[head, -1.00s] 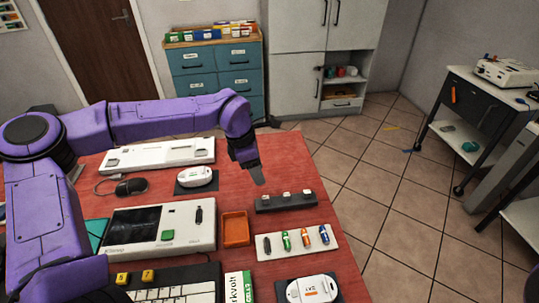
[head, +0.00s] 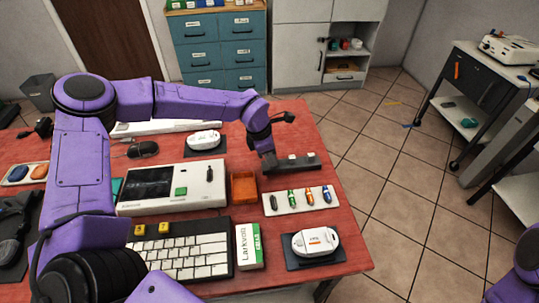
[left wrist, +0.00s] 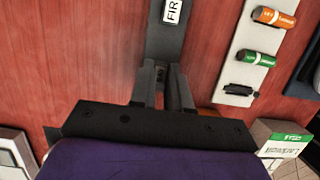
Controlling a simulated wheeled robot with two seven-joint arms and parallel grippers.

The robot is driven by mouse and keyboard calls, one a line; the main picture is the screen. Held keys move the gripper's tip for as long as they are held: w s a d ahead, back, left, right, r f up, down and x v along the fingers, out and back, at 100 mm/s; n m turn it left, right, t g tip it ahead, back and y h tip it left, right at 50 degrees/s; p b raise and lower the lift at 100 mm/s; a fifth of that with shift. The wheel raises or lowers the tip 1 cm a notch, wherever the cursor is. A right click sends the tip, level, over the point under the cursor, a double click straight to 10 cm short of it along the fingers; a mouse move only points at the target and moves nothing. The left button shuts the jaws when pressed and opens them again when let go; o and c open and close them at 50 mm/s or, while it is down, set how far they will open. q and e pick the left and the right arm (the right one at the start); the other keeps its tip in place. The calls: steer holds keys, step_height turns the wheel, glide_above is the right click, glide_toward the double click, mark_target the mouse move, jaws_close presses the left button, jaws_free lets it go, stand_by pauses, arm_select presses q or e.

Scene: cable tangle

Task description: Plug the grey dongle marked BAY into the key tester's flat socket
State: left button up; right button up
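My left gripper (head: 269,166) points down at the left end of the dark rack (head: 283,165). In the left wrist view its two fingers (left wrist: 164,84) stand a small gap apart over the rack (left wrist: 164,45). A white label reading FIR (left wrist: 172,11) shows just beyond them. No BAY marking is readable; whatever is between the fingers is hidden or too dark to tell. The white device with a dark screen and green button, seemingly the key tester (head: 187,203), lies left of the gripper. It has a dark upright slot or part (head: 209,174). My right gripper is out of view.
An orange tray (head: 244,188) lies between tester and rack. A white holder (head: 300,210) with several coloured sticks is in front of the rack. A keyboard (head: 190,255), a green-white box (head: 249,246) and a white device on a dark pad (head: 316,242) fill the front.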

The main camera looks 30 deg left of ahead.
arm_select(q)
steer(key=shift+r, duration=0.1)
jaws_close()
steer(key=shift+r+p, duration=1.55)
steer(key=shift+o, duration=0.7)
jaws_free()
jaws_close()
